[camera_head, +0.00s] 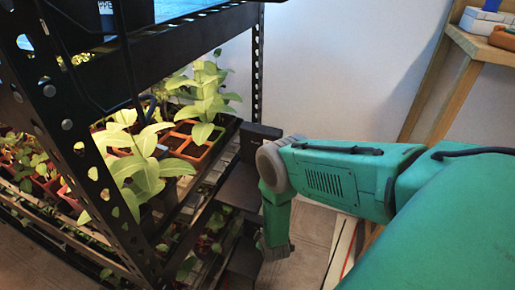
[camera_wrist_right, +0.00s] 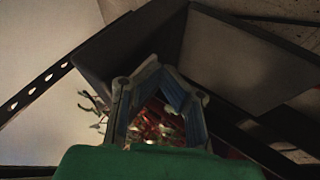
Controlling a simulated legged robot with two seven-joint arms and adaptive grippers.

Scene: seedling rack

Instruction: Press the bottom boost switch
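Black boxes are stacked along the rack's right post in the head view: an upper one (camera_head: 262,131), a middle one (camera_head: 240,187) and a lower one (camera_head: 243,262). I cannot make out a switch or its label on any of them. My right gripper (camera_head: 276,252) points down just right of the lower box; I cannot tell whether it touches. In the right wrist view my right gripper (camera_wrist_right: 159,68) has its fingertips together with nothing between them. Dark panels (camera_wrist_right: 240,52) lie beyond the fingertips there. My left gripper is out of view.
A black perforated-post rack (camera_head: 257,70) with potted seedlings (camera_head: 205,95) fills the left. A wooden stand (camera_head: 440,85) holding small items is at the upper right. Grey floor (camera_head: 308,240) is open below my right arm.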

